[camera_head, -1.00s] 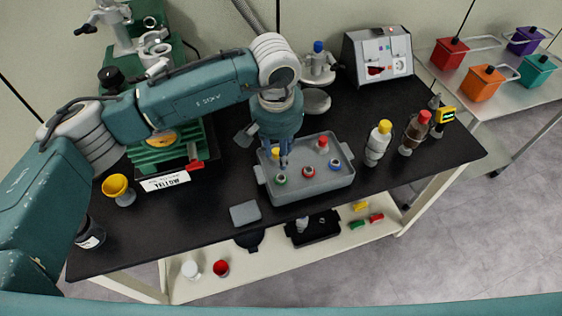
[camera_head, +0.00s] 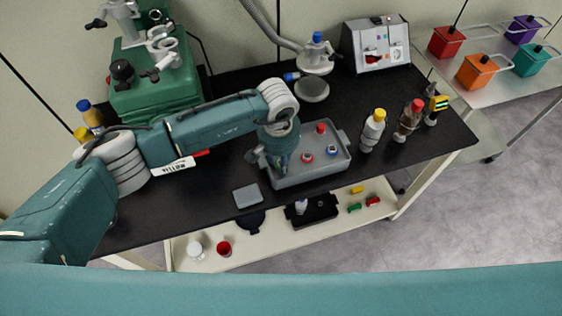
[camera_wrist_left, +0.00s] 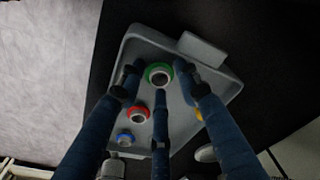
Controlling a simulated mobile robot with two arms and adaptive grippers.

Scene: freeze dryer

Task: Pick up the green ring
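The green ring (camera_wrist_left: 148,77) lies in the grey tray (camera_wrist_left: 115,60), near its end wall in the left wrist view. My left gripper (camera_wrist_left: 160,86) is open above it, its three dark blue fingers spread with the ring showing between their tips. Contact with the ring cannot be told. In the head view my left gripper (camera_head: 280,165) is over the left part of the tray (camera_head: 318,176) and hides the green ring. My right gripper is not in view.
A red ring (camera_head: 306,157) and a blue ring (camera_head: 331,150) lie in the tray, with a red-capped piece (camera_head: 320,128) behind. A yellow piece (camera_wrist_left: 199,115) is partly hidden by a finger. Bottles (camera_head: 372,131) stand right of the tray. A grey plate (camera_head: 247,196) lies front-left.

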